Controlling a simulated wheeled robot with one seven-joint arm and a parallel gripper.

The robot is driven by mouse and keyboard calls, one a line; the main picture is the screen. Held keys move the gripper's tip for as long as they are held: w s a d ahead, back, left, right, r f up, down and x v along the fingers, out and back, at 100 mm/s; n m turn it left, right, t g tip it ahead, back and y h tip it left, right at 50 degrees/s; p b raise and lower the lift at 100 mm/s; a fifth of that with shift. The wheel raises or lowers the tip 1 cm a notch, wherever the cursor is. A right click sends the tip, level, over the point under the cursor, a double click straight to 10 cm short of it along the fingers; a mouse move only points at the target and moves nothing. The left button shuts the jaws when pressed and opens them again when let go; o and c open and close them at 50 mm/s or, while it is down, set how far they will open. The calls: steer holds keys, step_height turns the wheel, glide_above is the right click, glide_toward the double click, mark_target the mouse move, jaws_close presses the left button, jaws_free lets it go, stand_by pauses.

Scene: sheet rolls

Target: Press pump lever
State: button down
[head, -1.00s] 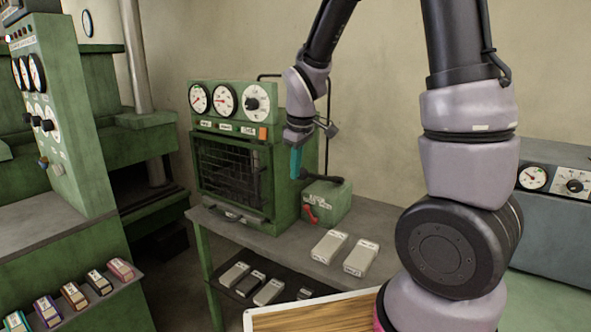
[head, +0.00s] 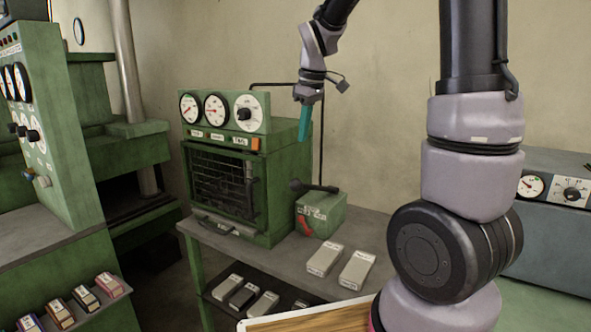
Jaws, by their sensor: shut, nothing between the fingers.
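The pump is a small green box (head: 322,214) with a white label, standing on the grey bench right of the green oven-like press. Its black lever (head: 316,187) lies nearly level across the top, with a knob at its left end. A red handle (head: 304,227) is on the pump's front left. My gripper (head: 304,138) has teal fingers that are shut, point down and are empty. In the picture it hangs above the lever's left end, with a clear gap between fingertips and knob. Its exact depth relative to the lever is hard to tell.
The green press (head: 224,175) with dials stands just left of the pump. A thin dark pipe (head: 321,140) rises behind the pump. Two pale labelled blocks (head: 341,264) lie on the bench in front. Several more blocks lie on a lower shelf.

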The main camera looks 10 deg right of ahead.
mark_target(298, 180)
steer(key=shift+w+d+r, duration=0.1)
steer(key=shift+d+r, duration=0.1)
steer(key=shift+r, duration=0.3)
steer(key=shift+w+d+r, duration=0.1)
steer(key=shift+d+r, duration=0.1)
steer(key=shift+r, duration=0.3)
steer(key=shift+f, duration=0.15)
steer(key=f, duration=0.4)
steer(key=w+a+f, duration=0.1)
steer(key=f, duration=0.4)
steer(key=w+f, duration=0.1)
steer(key=f, duration=0.3)
steer(key=shift+w+a+f, duration=0.1)
steer(key=shift+a+f, duration=0.1)
steer(key=shift+a, duration=0.05)
steer(key=shift+f, duration=0.1)
